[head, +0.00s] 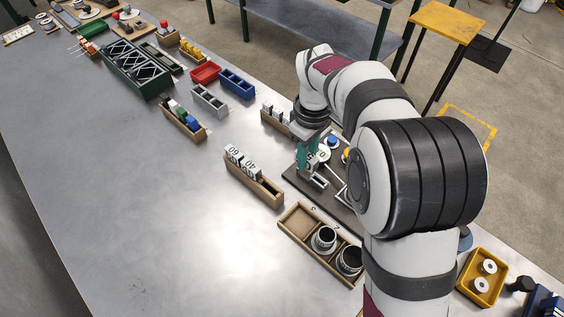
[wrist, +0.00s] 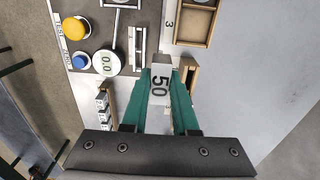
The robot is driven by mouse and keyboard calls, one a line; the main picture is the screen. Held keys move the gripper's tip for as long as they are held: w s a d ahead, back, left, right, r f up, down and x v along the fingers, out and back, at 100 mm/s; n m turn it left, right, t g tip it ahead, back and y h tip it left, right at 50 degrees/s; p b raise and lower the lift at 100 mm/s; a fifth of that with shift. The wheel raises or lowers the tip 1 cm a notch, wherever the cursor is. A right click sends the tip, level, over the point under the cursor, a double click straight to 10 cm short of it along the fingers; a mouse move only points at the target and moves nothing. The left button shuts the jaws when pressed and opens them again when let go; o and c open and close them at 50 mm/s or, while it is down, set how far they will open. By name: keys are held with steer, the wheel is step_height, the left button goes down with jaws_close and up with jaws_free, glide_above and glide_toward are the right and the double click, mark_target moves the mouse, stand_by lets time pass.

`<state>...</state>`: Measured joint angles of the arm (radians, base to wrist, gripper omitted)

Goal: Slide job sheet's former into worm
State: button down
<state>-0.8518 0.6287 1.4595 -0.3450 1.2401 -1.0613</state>
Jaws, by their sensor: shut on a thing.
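My gripper (wrist: 160,95) has teal fingers shut on a white former marked 50 (wrist: 159,84). In the head view my gripper (head: 308,152) is over the left edge of the dark machine board (head: 297,179), and the held former is mostly hidden. White formers marked 60 and 40 (head: 250,167) stand in a wooden rack (head: 266,192) left of the board. A pale slotted part (wrist: 138,42) on the board, possibly the worm, lies just ahead of the former in the wrist view. I cannot make out the job sheet.
The board carries a yellow button (wrist: 73,29), a blue button (wrist: 81,61) and a round 0.0 display (wrist: 107,63). A wooden tray (head: 295,217) with round cups lies in front. Another wooden rack (head: 272,121) stands behind.

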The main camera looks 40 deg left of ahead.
steer(key=w+d+r, duration=0.3)
steer(key=w+d, duration=0.5)
steer(key=d, duration=0.3)
step_height(320, 180, down, 10)
steer(key=shift+w+r, duration=0.1)
steer(key=shift+w, duration=0.05)
steer(key=c, duration=0.6)
jaws_free()
steer(key=shift+r, duration=0.1)
